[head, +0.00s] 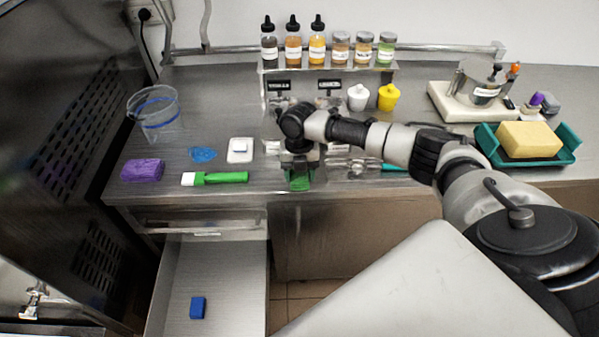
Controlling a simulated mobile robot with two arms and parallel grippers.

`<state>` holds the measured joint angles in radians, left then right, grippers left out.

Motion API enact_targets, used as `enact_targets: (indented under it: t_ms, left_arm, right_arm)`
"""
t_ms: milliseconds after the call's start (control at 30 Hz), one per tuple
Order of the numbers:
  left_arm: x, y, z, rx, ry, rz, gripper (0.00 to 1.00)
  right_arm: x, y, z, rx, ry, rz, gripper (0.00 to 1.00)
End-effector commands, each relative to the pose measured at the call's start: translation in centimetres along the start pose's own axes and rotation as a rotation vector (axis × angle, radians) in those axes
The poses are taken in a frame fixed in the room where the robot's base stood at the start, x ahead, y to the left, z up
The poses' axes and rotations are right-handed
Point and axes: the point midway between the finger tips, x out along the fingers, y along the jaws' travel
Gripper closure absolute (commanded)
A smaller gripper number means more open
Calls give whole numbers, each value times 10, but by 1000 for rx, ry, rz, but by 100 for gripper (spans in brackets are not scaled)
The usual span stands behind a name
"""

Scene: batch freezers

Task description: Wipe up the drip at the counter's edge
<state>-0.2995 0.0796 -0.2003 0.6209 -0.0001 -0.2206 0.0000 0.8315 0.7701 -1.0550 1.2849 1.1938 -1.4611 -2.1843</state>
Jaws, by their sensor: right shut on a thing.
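My right gripper (299,163) points down at the counter's front edge, right of the green-handled brush. It is shut on a small green thing (299,181), which looks like a sponge or cloth and is at the edge. I cannot tell whether it presses on the surface. No drip shows clearly at the edge; the gripper and green thing may hide it. A flat blue patch (202,154) lies on the steel counter (218,115), farther back to the left. My left gripper is not in view.
A purple sponge (142,170), green-handled brush (215,178), white dish (240,150) and clear jug (156,112) stand left. Bottles and jars line a rack (385,76) behind. A yellow block (529,140) sits in a teal tray (569,139) at right. An open drawer (170,285) holds a blue block (198,307).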

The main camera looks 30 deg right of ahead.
Motion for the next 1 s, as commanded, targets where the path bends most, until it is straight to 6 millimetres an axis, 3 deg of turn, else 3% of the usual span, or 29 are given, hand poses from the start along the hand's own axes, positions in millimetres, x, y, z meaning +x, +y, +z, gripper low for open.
enact_targets:
  t_ms: [1000]
  left_arm:
    - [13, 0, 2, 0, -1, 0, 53]
  right_arm:
    - [19, 0, 3, 0, 0, 1, 64]
